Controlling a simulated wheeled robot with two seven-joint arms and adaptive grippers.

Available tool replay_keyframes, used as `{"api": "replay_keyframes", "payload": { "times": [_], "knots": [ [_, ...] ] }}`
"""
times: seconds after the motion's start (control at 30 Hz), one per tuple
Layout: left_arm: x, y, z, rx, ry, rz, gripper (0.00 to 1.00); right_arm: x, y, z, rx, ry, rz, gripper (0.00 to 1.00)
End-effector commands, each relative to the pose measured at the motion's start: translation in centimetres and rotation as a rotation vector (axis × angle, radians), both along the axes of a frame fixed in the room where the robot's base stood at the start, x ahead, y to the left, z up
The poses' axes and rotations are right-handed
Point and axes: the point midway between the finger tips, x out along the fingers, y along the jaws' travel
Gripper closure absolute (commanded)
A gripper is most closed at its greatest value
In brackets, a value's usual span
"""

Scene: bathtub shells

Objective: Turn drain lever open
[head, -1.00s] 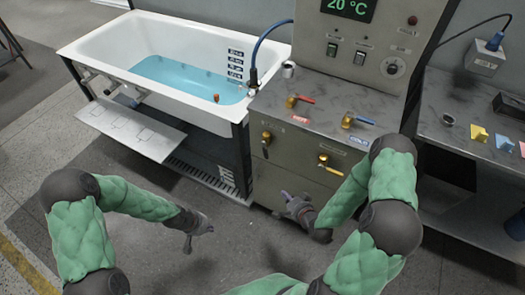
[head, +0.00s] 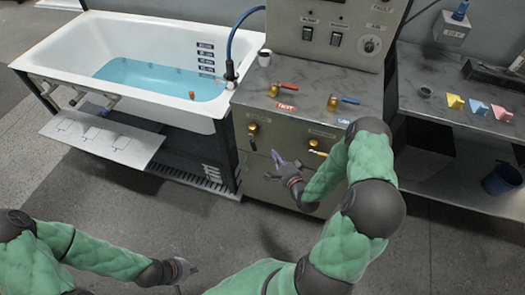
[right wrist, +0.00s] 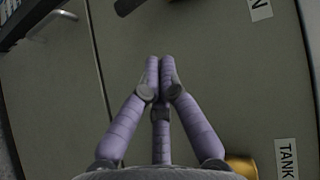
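Two brass valves are on the front of the grey cabinet (head: 262,165). The left valve (head: 252,129) has its dark handle pointing down, and the right valve (head: 314,146) has a yellow handle, partly hidden by my right arm. Which one is the drain lever I cannot read for sure. My right gripper (head: 277,158) is in front of the cabinet, below and between the valves. In the right wrist view its purple fingers (right wrist: 160,62) are together and empty, with a brass part (right wrist: 242,167) at lower right. My left gripper (head: 190,268) hangs low over the floor; its fingers are too small to judge.
A white bathtub (head: 70,50) with blue water stands to the left. Red (head: 286,85) and blue (head: 346,100) levers sit on the cabinet top. A side bench (head: 430,115) with coloured blocks is at right. Labels show in the right wrist view, one reading TANK (right wrist: 286,158).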

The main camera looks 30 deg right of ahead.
Motion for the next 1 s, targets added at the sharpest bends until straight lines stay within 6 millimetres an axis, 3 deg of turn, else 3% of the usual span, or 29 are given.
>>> {"api": "replay_keyframes", "payload": {
  "times": [0.2, 0.4, 1.0],
  "knots": [
    [0.0, 0.0, -1.4, 0.000, 0.000, -0.001, 1.00, 3.8, 0.3, -0.8, 0.002, 0.000, 0.005, 1.00],
    [0.0, 0.0, -2.2, 0.000, 0.000, -0.001, 1.00, 5.5, 1.7, -1.1, 0.000, -0.001, 0.002, 1.00],
    [0.0, 0.0, -2.6, 0.000, 0.000, -0.001, 1.00, 6.3, 2.4, -1.4, 0.000, 0.000, 0.001, 1.00]
  ]
}}
